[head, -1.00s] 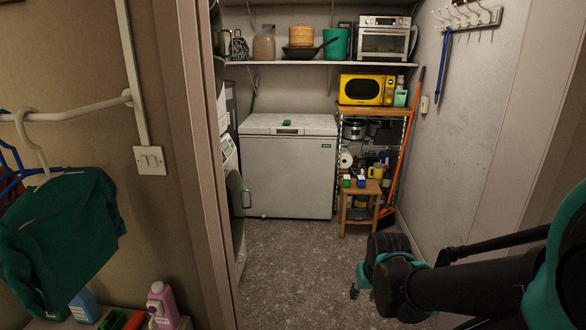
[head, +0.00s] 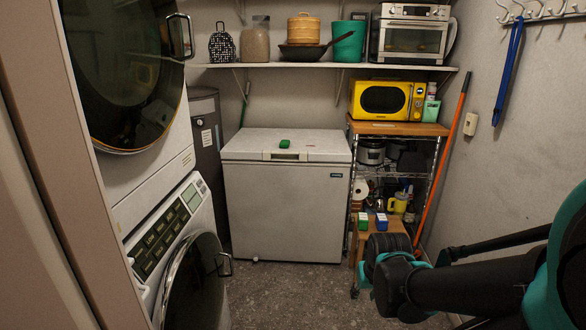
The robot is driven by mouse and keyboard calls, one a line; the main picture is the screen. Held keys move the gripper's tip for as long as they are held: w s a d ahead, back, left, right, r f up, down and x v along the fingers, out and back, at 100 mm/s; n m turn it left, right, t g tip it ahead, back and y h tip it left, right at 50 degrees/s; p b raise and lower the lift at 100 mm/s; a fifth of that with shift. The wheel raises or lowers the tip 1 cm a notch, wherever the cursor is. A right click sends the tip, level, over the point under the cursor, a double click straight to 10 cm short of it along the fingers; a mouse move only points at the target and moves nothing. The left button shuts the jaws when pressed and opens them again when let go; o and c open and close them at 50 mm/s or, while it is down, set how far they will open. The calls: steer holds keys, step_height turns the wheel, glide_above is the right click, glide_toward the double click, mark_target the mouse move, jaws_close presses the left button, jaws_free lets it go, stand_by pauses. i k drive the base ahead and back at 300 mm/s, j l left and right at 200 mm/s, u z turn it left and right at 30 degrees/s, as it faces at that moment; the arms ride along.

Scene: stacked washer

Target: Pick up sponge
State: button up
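A small green block (head: 284,144), which may be the sponge, lies on top of the white chest freezer (head: 285,210). It is too small to identify for certain. Two small boxes or sponges, one green (head: 363,220) and one blue (head: 381,221), sit on the wooden stool (head: 377,231), partly behind my arm. My gripper (head: 357,287) is at the lower right, in front of the stool area and well apart from the freezer top. Its fingers are small and mostly hidden by the arm, so their opening is unclear.
A stacked washer and dryer (head: 185,228) stands close on the left. A shelf rack with a yellow microwave (head: 384,98) is at the back right, with an orange-handled broom (head: 455,125) beside it. Grey floor (head: 285,290) is clear before the freezer.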

mark_target(284, 144)
steer(key=i, duration=1.85)
